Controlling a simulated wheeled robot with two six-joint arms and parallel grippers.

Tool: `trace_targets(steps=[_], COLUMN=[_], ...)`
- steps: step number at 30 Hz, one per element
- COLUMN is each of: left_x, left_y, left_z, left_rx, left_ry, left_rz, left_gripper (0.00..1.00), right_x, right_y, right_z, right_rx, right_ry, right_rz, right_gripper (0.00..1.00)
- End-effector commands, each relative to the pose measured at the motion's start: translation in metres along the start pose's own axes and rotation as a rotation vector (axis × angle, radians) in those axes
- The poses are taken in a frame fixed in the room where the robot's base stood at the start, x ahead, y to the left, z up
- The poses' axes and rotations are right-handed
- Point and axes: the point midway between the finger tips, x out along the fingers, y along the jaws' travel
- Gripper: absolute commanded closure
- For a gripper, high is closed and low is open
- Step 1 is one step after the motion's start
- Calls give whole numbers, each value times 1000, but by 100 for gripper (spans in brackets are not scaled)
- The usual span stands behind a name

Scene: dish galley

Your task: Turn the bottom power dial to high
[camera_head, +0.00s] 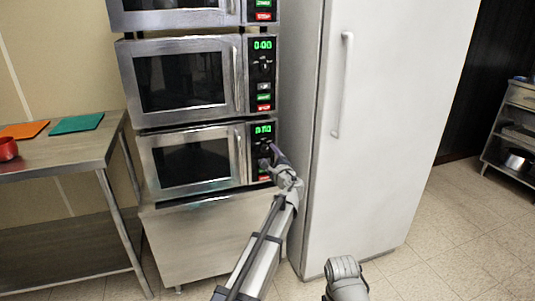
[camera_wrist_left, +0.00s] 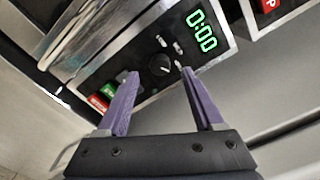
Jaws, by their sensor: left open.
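The bottom microwave (camera_head: 192,160) stands at the base of a stack, door closed. Its control panel is on the right, with a green display (camera_head: 263,129) reading 0:00 in the left wrist view (camera_wrist_left: 202,31). The round black power dial (camera_wrist_left: 160,65) sits below the display; its pointer setting is too small to tell. My left gripper (camera_wrist_left: 160,76) is open in front of the panel, its purple fingers on either side of the dial in the picture; I cannot tell whether they touch it. In the head view my left gripper (camera_head: 275,154) hides part of the panel. My right gripper is out of view.
The middle microwave (camera_head: 180,80) is directly above. A white fridge (camera_head: 390,130) stands close to the right of the panel. A steel table (camera_head: 60,155) with orange and green boards is at the left. Green (camera_wrist_left: 108,90) and red (camera_wrist_left: 97,103) buttons lie beside the left fingertip.

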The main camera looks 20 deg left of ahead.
Motion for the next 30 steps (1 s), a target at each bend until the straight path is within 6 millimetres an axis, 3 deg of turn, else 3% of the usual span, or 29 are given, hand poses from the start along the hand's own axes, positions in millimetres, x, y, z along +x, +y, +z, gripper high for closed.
trace_targets(steps=[3, 7, 20, 23, 25, 30], left_x=[-24, -41, -51, -74, -101, -194], left_y=[1, 1, 6, 28, 55, 136], left_z=[2, 1, 2, 6, 8, 0], left_rx=[0, 0, -29, -140, -269, -589], left_ry=[1, 1, -1, -7, -16, -50], left_rz=[-1, -1, 21, 108, 222, 601], left_gripper=[32, 32, 32, 32, 32, 32], right_x=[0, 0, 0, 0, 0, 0], right_y=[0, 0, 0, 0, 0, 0], right_z=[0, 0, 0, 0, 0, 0], right_rx=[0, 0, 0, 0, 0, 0], right_ry=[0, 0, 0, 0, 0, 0], right_rz=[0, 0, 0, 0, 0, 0], right_gripper=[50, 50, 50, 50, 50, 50])
